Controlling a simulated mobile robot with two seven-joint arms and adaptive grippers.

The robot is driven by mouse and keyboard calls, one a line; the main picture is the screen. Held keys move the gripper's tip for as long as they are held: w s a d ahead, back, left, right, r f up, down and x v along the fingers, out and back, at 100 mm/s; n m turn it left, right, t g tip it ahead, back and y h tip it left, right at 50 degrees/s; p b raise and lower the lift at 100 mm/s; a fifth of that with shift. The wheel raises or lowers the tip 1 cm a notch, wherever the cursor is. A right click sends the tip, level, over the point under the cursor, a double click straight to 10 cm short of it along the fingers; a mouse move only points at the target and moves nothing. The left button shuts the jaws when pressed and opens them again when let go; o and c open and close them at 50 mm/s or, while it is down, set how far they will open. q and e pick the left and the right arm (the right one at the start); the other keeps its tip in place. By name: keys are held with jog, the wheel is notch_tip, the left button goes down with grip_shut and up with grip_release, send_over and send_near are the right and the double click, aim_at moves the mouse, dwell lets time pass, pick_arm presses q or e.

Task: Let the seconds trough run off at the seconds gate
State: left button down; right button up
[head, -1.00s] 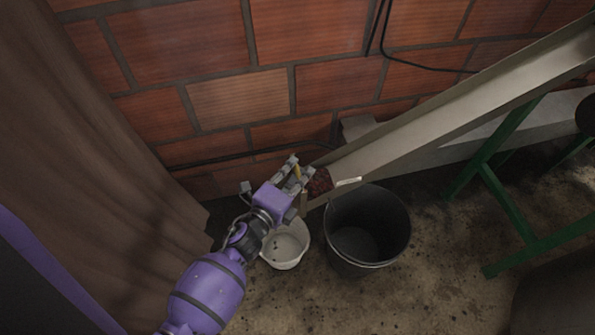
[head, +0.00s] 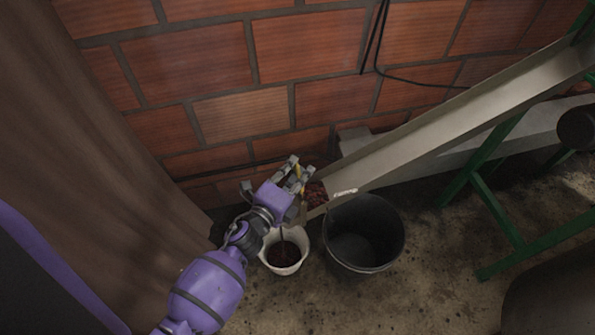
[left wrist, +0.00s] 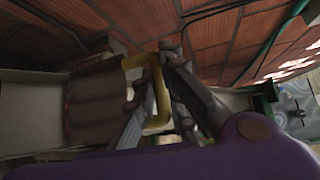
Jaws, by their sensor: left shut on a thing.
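The seconds trough (head: 440,132) slopes down from the upper right to its low end in the middle of the head view. Dark red matter (head: 316,194) lies at that low end. My left gripper (head: 298,172) is at the low end, shut on a yellow handle (left wrist: 160,90), which I take to be the seconds gate's. The fingers hide much of the gate. A white bucket (head: 284,262) stands below the low end, with dark reddish-brown matter in it and a thin dark streak above. My right gripper is not in view.
A black bucket (head: 361,262) stands right of the white one, under the trough. Green stand legs (head: 495,208) are at the right. A brick wall (head: 310,53) is close behind, with a black cable on it. Brown ribbed material (head: 90,160) fills the left side.

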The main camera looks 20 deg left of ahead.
pick_arm(q)
jog(key=c, duration=1.8)
grip_release()
jog(key=shift+f, duration=0.1)
jog(key=shift+s, duration=0.15)
jog(key=v, duration=1.1)
jog(key=shift+s+a, duration=0.15)
jog(key=shift+s, duration=0.25)
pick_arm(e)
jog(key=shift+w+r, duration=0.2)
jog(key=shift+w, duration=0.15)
